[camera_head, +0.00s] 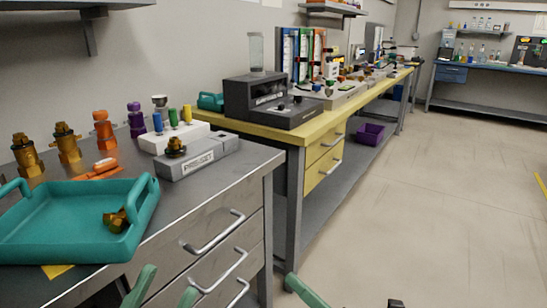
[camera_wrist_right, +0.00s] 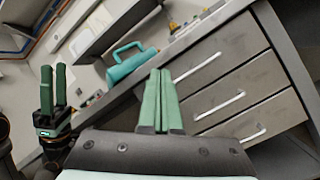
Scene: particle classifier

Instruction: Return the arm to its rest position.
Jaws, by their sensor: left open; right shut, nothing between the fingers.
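My left gripper (camera_head: 164,292) shows at the bottom edge of the head view as two green fingertips with a gap between them. It is open and empty, in front of the grey drawers. In the right wrist view the left gripper (camera_wrist_right: 54,88) stands upright at the left. My right gripper (camera_wrist_right: 160,100) is shut with its green fingers together and nothing between them. A green fingertip of the right gripper (camera_head: 305,291) shows at the bottom of the head view, right of the drawers. Most of both arms is hidden.
A teal tray (camera_head: 60,255) with a brass part (camera_head: 116,220) in it sits on the metal bench near the left. Brass, orange and purple parts stand behind it, beside a grey device (camera_head: 197,160). Drawer handles (camera_head: 213,232) stick out in front. Open floor (camera_head: 430,220) lies right.

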